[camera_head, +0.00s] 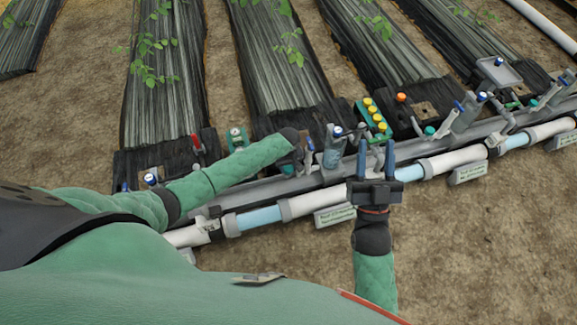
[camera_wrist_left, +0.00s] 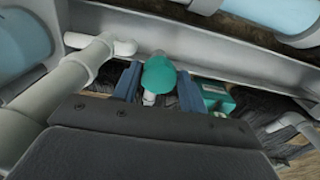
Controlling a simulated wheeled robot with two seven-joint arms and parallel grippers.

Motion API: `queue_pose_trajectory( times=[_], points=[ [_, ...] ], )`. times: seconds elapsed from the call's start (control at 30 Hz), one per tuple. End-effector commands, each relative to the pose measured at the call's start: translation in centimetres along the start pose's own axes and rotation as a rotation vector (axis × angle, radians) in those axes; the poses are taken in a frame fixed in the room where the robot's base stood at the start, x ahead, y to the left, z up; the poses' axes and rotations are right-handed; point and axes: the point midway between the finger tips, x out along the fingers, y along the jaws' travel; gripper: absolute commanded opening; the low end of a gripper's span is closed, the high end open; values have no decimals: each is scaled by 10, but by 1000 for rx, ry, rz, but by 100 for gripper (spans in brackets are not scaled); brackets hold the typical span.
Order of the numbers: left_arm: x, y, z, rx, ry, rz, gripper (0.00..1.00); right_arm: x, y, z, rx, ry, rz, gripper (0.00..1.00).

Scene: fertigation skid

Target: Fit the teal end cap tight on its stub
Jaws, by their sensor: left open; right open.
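The teal end cap (camera_wrist_left: 158,75) shows in the left wrist view, between the two blue fingers of my left gripper (camera_wrist_left: 158,88). The fingers stand apart on either side of it; I cannot tell whether they touch it. A short pale stub (camera_wrist_left: 149,98) shows at the cap's lower end; how far the cap sits on it is unclear. In the head view my left gripper (camera_head: 306,152) is at the rail, partly hidden behind its wrist, with a bit of teal (camera_head: 287,169) beside it. My right gripper (camera_head: 375,163) is open and empty, fingers up, in front of the pipe.
A long grey rail (camera_head: 330,194) with white pipe (camera_head: 455,161) runs across the skid. A green tray with yellow caps (camera_head: 374,118) and a teal gauge box (camera_head: 236,139) stand behind it. Another teal cap (camera_head: 430,131) is further right. Bare soil lies in front.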

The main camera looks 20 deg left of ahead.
Motion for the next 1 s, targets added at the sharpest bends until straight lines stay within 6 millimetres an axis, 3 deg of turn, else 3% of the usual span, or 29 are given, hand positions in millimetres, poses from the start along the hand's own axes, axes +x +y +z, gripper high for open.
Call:
queue_pose_trajectory(
  times=[0.03, 0.13, 0.37, 0.73, 1.0],
  points=[
    [0, 0, 0, 0, 0, 0, 43, 0, 0, 0, 0, 0, 0, 44],
    [0, 0, 0, 0, 0, 0, 26, 0, 0, 0, 0, 0, 0, 44],
    [-1, 0, 0, 20, 0, 0, 26, 2, 0, -2, 0, 0, 0, 44],
    [0, 1, 0, 264, 1, 1, 26, 10, -1, -12, 0, 0, 0, 44],
    [2, 2, 0, 302, 1, 2, 26, 10, -1, -12, 0, 0, 0, 44]
  ],
)
